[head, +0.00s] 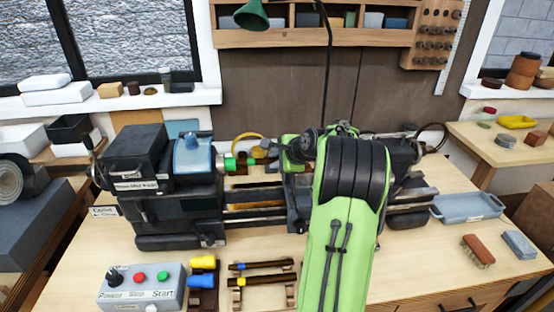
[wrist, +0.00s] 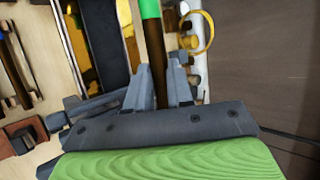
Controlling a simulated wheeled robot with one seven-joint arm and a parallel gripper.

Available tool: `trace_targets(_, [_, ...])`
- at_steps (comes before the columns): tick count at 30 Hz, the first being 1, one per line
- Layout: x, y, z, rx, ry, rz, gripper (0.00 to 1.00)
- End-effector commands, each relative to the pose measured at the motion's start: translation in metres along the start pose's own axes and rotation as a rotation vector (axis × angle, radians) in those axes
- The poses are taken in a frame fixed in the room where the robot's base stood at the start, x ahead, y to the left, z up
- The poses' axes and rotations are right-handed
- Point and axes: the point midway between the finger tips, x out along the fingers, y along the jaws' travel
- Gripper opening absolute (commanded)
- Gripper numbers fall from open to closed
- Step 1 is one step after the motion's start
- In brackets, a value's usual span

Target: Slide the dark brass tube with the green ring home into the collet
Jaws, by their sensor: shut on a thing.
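The dark brass tube (wrist: 156,50) runs up from between my gripper's fingers in the wrist view, with its green ring (wrist: 150,9) at the top edge. In the head view the green ring (head: 229,163) is close to the collet (head: 218,163) on the lathe's headstock (head: 195,160). The tube lies about level and roughly in line with the collet. My gripper (wrist: 160,84) is shut on the tube, on the side of the ring away from the collet. How deep the tube's end sits in the collet is hidden; the collet is not clear in the wrist view.
A control box (head: 142,292) with buttons is at front left. A grey-blue tray (head: 467,208) and a brush (head: 478,252) lie right. My arm hides part of the lathe.

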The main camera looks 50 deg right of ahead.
Motion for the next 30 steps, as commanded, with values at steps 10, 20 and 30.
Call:
trace_targets(10, [0.002,-0.001,0.005,-0.001,0.000,-0.001,0.00])
trace_targets(20, [0.005,-0.001,0.012,-0.001,0.000,-0.002,0.00])
trace_targets(30, [0.007,-0.001,0.018,-0.001,-0.001,-0.002,0.00])
